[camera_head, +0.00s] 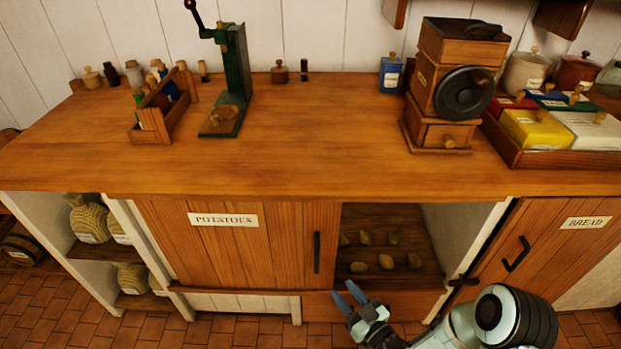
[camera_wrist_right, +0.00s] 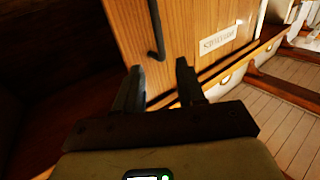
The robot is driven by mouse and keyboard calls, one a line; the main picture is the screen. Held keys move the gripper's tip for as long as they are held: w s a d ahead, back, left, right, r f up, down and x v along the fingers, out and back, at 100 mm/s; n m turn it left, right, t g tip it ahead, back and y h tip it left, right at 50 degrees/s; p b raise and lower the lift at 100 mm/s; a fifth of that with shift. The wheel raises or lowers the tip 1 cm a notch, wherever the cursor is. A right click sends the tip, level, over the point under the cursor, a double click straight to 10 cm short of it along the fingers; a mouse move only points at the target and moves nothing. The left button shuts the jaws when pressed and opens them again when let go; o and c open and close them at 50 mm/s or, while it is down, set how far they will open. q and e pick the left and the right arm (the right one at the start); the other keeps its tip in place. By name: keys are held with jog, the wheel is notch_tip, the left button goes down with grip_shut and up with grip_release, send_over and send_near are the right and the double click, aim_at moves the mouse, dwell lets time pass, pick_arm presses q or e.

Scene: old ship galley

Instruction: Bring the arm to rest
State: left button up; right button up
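My right arm (camera_head: 460,325) comes in from the lower right in the head view. Its gripper (camera_head: 347,293) is in front of the lower cabinet, just below the open potato compartment. Its two fingers stand apart with nothing between them; the wrist view also shows the open, empty gripper (camera_wrist_right: 160,72). The door marked POTATOES (camera_head: 265,252) is beside it, to the left, with a dark vertical handle (camera_head: 317,252). In the wrist view this handle (camera_wrist_right: 156,30) appears beyond the fingertips, and I see no contact. My left arm and gripper are not in view.
Several potatoes (camera_head: 387,262) lie inside the open compartment. The BREAD door (camera_head: 545,247) is at the right, near my arm. The counter (camera_head: 300,130) holds a grinder (camera_head: 448,90), a tray of boxes (camera_head: 510,150) and a green press (camera_head: 238,70); its middle is clear.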

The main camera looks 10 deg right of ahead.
jog(key=shift+f, duration=0.1)
